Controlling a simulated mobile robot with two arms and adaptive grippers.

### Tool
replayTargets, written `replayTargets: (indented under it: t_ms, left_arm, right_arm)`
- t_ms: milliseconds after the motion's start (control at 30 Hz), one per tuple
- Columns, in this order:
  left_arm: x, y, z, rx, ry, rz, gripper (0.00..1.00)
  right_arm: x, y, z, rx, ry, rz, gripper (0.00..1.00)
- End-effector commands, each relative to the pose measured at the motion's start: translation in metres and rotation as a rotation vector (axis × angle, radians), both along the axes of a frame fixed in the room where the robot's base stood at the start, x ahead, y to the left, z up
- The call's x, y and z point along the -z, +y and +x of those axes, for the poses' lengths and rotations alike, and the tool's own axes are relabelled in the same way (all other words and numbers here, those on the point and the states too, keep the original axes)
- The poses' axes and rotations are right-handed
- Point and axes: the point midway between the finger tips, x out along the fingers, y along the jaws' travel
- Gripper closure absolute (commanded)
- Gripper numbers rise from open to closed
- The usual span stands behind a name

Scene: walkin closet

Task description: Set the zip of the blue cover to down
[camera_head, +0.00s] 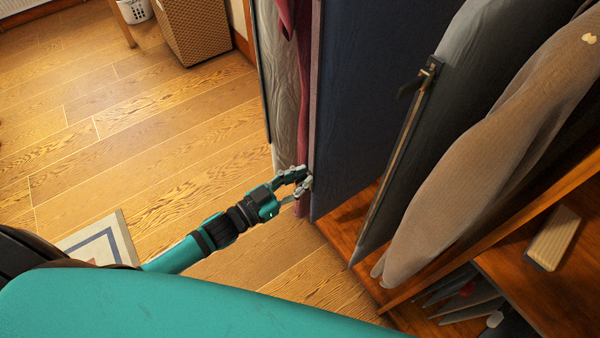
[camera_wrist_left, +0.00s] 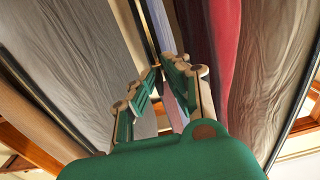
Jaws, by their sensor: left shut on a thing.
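The blue cover (camera_head: 365,100) hangs among other garments, dark navy, with a narrow zip edge (camera_head: 315,90) running down its left side. My left gripper (camera_head: 302,183) is at the low end of this edge, near the cover's bottom corner. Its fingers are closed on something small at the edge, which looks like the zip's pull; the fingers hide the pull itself. In the left wrist view the fingers (camera_wrist_left: 168,72) come together at a narrow edge between hanging fabrics. My right gripper is in neither view.
A dark grey cover (camera_head: 405,150) with its own zip and a tan garment (camera_head: 490,150) hang to the right. Red (camera_head: 303,90) and pale grey (camera_head: 280,80) garments hang close on the left. A wicker basket (camera_head: 205,30) stands at the back. The wooden floor (camera_head: 130,150) is open on the left.

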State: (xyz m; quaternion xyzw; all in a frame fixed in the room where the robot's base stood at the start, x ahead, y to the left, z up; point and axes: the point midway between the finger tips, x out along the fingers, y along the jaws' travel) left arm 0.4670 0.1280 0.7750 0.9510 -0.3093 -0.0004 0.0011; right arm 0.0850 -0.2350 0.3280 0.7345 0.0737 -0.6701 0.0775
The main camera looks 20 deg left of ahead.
Motion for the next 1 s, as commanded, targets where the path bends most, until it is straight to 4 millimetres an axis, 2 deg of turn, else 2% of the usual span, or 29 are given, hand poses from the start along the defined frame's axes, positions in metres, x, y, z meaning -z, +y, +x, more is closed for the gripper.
replayTargets:
  t_ms: [33,133,533,567,667,1000]
  left_arm:
    - [0.019,0.0,0.0,-0.001,0.003,0.0,1.0]
    - [0.031,0.0,0.0,0.0,0.001,0.0,1.0]
    - [0.035,0.0,0.0,0.0,0.001,0.001,1.0]
    - [0.035,0.0,0.0,0.0,0.001,0.001,0.86]
    - [0.034,0.0,0.0,0.0,0.0,0.0,0.72]
    - [0.035,0.002,-0.003,-0.001,0.001,0.0,0.72]
  right_arm:
    - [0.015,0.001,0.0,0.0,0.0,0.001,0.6]
    - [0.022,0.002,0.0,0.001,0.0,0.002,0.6]
    - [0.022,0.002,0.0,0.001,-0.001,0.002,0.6]
    - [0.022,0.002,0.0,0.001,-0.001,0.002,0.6]
    - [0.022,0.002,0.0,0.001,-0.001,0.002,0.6]
    - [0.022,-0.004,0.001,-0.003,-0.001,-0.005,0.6]
